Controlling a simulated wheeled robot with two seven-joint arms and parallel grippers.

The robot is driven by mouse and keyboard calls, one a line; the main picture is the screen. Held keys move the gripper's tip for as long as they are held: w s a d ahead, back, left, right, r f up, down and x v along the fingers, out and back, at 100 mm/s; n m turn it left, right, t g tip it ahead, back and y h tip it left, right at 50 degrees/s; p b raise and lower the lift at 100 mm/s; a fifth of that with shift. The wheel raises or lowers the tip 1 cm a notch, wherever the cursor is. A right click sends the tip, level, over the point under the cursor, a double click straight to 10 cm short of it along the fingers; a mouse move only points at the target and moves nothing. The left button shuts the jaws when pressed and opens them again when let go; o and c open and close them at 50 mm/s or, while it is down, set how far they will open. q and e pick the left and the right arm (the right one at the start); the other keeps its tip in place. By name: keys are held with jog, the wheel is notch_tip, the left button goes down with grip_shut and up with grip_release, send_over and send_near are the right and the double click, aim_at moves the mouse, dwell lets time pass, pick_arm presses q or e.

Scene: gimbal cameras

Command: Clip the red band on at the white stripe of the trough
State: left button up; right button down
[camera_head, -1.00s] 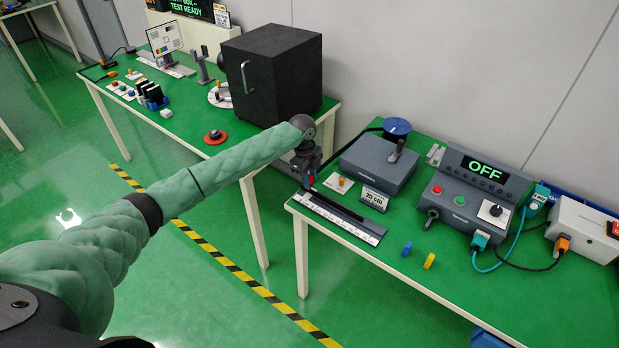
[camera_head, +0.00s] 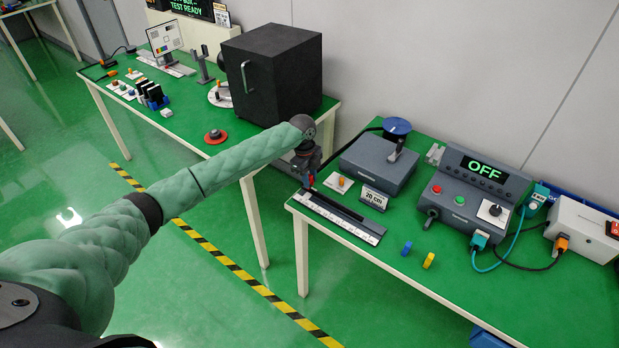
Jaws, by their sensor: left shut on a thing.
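The trough (camera_head: 345,214) is a long dark channel with a white scale strip along its front, lying near the left front edge of the right-hand table. My left gripper (camera_head: 308,182) points down at the trough's far left end. It is shut on a small red band (camera_head: 312,181), of which only a sliver shows; I cannot tell whether the band touches the trough. The white stripe cannot be told apart from the scale at this size. My right gripper is not in view.
A blue band (camera_head: 407,248) and a yellow band (camera_head: 429,260) stand right of the trough. A "20 cm" sign (camera_head: 373,198), a grey box (camera_head: 378,163) and a console reading OFF (camera_head: 470,203) stand behind. The front right of the table (camera_head: 480,285) is clear.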

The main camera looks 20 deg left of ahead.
pick_arm(q)
jog(key=shift+f+b, duration=0.5)
jog(key=shift+f, duration=1.15)
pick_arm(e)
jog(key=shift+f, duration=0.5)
pick_arm(q)
jog(key=o, duration=1)
jog(key=shift+o, duration=0.2)
jog(key=shift+r, duration=0.3)
jog(key=r+b, duration=0.1)
jog(key=r, duration=0.1)
jog(key=r+b, duration=0.1)
jog(key=r, duration=0.1)
jog(key=a+r, duration=0.1)
jog(key=r, duration=0.1)
jog(key=shift+w+b, duration=0.2)
jog(key=shift+b, duration=0.2)
jog(key=shift+r, duration=0.5)
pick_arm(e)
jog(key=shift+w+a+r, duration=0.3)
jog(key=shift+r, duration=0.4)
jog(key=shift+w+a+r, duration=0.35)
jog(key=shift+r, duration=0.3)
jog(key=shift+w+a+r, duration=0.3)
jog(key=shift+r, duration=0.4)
